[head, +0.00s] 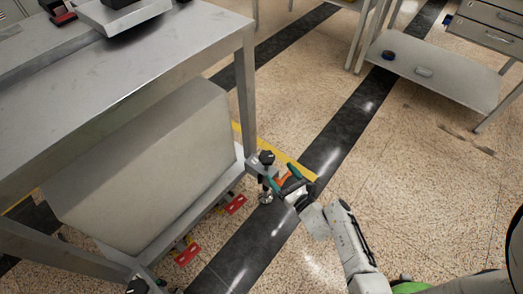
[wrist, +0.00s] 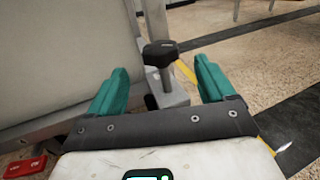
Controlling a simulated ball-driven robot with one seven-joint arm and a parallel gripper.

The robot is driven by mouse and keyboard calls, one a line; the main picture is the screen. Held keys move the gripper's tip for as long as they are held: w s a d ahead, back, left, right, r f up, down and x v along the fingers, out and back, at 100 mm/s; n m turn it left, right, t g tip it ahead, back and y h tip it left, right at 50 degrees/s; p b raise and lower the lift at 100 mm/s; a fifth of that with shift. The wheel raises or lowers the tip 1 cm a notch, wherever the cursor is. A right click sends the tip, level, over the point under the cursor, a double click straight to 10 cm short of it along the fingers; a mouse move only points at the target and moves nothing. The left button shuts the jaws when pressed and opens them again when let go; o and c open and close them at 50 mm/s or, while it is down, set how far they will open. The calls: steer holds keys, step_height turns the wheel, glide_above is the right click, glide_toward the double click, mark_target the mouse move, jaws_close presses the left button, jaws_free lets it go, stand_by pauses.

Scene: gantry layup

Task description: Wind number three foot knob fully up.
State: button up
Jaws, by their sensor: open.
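A black foot knob (head: 266,158) sits on top of a threaded foot at the near corner of the steel bench frame. In the wrist view the knob (wrist: 160,54) stands upright on its stem above a grey bracket (wrist: 172,94). My gripper (head: 283,179) is beside the knob in the head view. In the wrist view my gripper (wrist: 160,78) has its two green fingers apart, one to each side of the knob's line, with the knob beyond them. Nothing is between the fingertips in contact. No number on the knob can be read.
The steel bench (head: 150,75) with a large grey box (head: 150,165) below it fills the left. Red pedals or tags (head: 236,204) lie low along its frame. Another black knob (head: 137,286) shows at the bottom. Floor to the right is open up to a shelf (head: 430,78).

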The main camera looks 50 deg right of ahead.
mark_target(265, 153)
steer(key=b+x, duration=0.3)
steer(key=x, duration=0.7)
steer(key=shift+w+f, duration=0.1)
steer(key=shift+w, duration=0.3)
steer(key=shift+c, duration=0.4)
steer(key=c, duration=0.9)
